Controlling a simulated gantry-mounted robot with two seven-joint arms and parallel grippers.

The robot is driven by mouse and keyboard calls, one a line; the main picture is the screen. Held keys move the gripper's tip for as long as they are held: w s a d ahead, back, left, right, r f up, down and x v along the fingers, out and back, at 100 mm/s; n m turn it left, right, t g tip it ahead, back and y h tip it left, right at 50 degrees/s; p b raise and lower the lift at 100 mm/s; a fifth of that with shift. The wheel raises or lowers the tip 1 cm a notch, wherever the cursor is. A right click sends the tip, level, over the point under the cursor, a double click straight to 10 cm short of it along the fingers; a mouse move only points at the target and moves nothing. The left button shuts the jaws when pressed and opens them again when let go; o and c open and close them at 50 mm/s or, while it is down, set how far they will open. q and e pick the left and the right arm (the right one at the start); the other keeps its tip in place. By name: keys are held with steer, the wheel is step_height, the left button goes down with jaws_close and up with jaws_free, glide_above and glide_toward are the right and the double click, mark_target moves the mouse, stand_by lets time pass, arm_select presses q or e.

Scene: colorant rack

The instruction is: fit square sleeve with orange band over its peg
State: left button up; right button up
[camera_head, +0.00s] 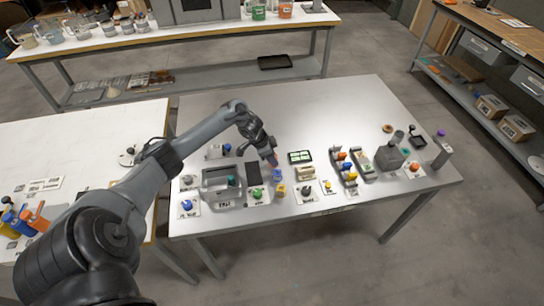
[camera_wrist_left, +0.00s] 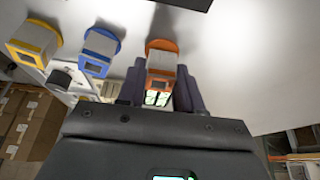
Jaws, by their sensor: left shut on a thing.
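The square sleeve with the orange band (camera_wrist_left: 162,60) is grey with an orange flange and an orange lower band. It sits between the fingers of my left gripper (camera_wrist_left: 164,92), which is shut on it. In the head view my left gripper (camera_head: 271,158) points down at the steel table, with the orange sleeve mostly hidden at its fingertips. A blue-banded sleeve (camera_wrist_left: 97,51) and a yellow-banded sleeve (camera_wrist_left: 35,42) stand in a row beside it. I cannot tell which fixture holds this sleeve's peg. My right gripper is not in view.
In the head view the blue sleeve (camera_head: 277,175) and yellow sleeve (camera_head: 280,190) are close in front of my gripper. Several knobbed fixtures line the front. The back of the steel table (camera_head: 300,110) is clear.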

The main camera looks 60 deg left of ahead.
arm_select(q)
steer(key=shift+f, duration=0.45)
steer(key=o, duration=1.1)
steer(key=shift+r, duration=0.1)
